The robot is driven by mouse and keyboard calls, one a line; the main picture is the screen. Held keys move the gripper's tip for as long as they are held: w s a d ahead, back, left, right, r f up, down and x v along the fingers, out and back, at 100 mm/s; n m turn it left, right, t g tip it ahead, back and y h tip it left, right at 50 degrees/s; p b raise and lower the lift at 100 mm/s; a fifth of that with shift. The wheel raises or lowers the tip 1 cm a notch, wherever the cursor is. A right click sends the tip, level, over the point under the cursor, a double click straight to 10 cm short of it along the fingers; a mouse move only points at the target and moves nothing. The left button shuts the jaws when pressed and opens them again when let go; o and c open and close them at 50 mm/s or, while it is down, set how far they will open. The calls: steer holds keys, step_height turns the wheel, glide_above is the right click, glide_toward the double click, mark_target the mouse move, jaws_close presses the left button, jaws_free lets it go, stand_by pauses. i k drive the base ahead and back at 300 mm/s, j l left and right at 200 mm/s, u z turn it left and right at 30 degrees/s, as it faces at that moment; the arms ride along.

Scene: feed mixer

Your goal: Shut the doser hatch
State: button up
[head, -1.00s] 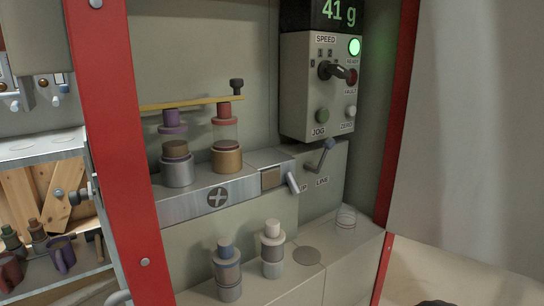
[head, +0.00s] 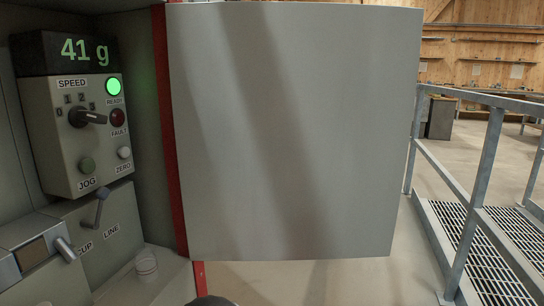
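A large flat grey door panel (head: 295,130), which looks like the doser hatch, fills the middle of the head view. Its left edge meets the red post (head: 172,130) of the doser frame. It stands swung out to the right, and the doser bay on the left is uncovered. No handle or latch shows on the face I see. My gripper is not in view. A small dark rounded shape shows at the bottom edge, too cut off to identify.
Left of the post is a control box (head: 85,135) with a lit green lamp, under a display (head: 65,52) reading 41 g. Grey railings (head: 475,190) and grated flooring (head: 480,250) lie right; bare floor shows below the panel.

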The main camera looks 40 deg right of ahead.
mark_target(292, 121)
steer(key=l+u, duration=0.65)
steer(key=l, duration=0.2)
steer(key=k+l+u, duration=0.1)
steer(key=l+u, duration=0.2)
steer(key=k+l+u, duration=0.1)
steer(key=l+u, duration=0.25)
steer(key=k+l+u, duration=0.3)
steer(key=l, duration=0.15)
steer(key=l+u, duration=0.35)
steer(key=k+l+u, duration=0.3)
